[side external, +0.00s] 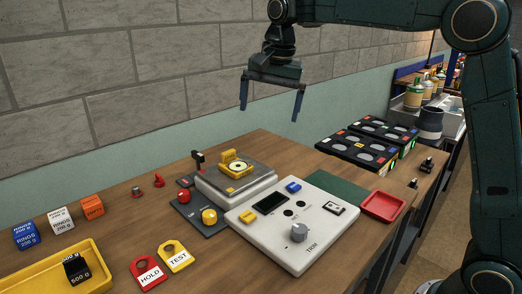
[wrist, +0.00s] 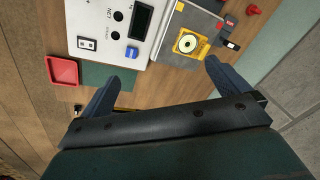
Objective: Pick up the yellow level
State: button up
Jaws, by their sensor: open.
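The yellow level (side external: 238,167) is a small yellow piece with a pale round disc, lying on the grey weighing plate (side external: 262,176) of the scale. In the wrist view the yellow level (wrist: 202,48) shows near the top, just beyond the finger on the right. My gripper (side external: 270,114) is open and empty, fingers pointing down, well above the bench and the scale. In the wrist view my gripper (wrist: 160,72) has its two fingers spread wide with nothing between them.
A white control panel (side external: 290,257) with a knob stands in front of the scale, with a red tray (side external: 383,206) to its right. Black cases (side external: 345,158) lie at the back right. Yellow and red tags, weight boxes and a yellow tray (side external: 25,279) are at left.

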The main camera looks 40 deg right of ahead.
jog(key=w+f+m+g, duration=0.1)
jog(key=w+f+m, duration=0.2)
jog(key=w+f, duration=0.35)
jog(key=m, duration=0.3)
send_near(232, 166)
jog(key=shift+w+d+g, duration=0.1)
jog(key=shift+w+g, duration=0.15)
jog(key=shift+g, duration=0.15)
jog(key=shift+w+f+m, duration=0.2)
jog(key=shift+f+m, duration=0.1)
jog(key=shift+f, duration=0.95)
jog(key=shift+f, duration=0.1)
jog(key=shift+f, duration=2.85)
jog(key=shift+c, duration=0.4)
jog(key=c, duration=1)
